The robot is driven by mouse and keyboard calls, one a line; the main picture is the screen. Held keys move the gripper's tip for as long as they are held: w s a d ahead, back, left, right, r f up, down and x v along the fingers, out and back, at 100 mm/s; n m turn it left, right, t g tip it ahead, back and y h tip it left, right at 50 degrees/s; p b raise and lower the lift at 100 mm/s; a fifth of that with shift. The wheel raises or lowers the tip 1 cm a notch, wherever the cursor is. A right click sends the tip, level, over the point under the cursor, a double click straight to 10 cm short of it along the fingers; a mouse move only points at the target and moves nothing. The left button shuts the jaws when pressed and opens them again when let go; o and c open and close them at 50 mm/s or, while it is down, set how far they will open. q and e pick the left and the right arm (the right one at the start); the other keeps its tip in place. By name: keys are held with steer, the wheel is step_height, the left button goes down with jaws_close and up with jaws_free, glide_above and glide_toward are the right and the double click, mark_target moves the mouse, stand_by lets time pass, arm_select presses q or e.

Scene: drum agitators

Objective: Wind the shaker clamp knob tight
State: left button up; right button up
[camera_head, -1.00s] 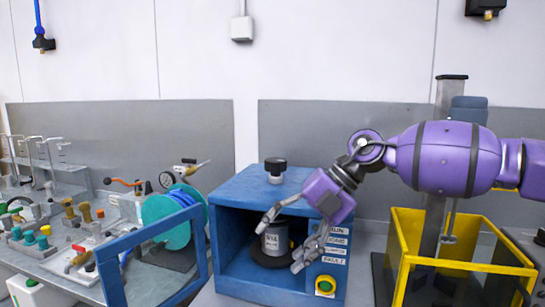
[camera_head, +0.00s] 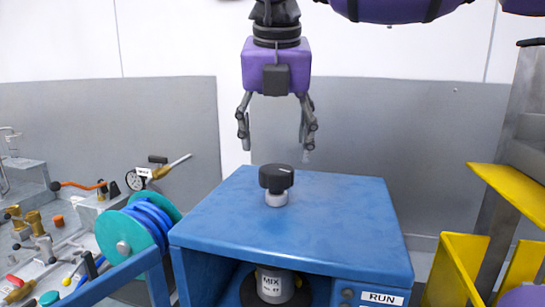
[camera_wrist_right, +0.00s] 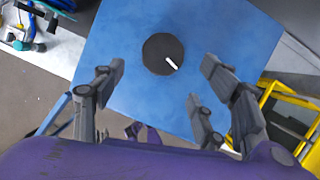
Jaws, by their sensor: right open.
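The black clamp knob (camera_head: 276,179) stands on a light collar on top of the blue shaker box (camera_head: 340,215). A short white mark shows on the knob. The knob also shows in the right wrist view (camera_wrist_right: 163,54), ahead of the fingers, with its white mark toward the lower right. My right gripper (camera_head: 276,138) points down above the knob, open and empty, its fingers apart and not touching it. A can labelled MIX (camera_head: 272,284) sits inside the box under the knob. My left gripper is not in view.
A yellow frame (camera_head: 460,262) stands right of the box. A teal reel with blue hose (camera_head: 140,232) and a bench with valves and fittings (camera_head: 40,245) are on the left. The box top around the knob is clear.

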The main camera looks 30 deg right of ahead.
mark_target(276, 169)
steer(key=shift+w+d+r, duration=0.1)
steer(key=shift+w+r, duration=0.1)
steer(key=shift+h, duration=0.3)
steer(key=x, duration=0.7)
steer(key=shift+f+p, duration=0.15)
steer(key=shift+p, duration=0.15)
steer(key=c, duration=1.1)
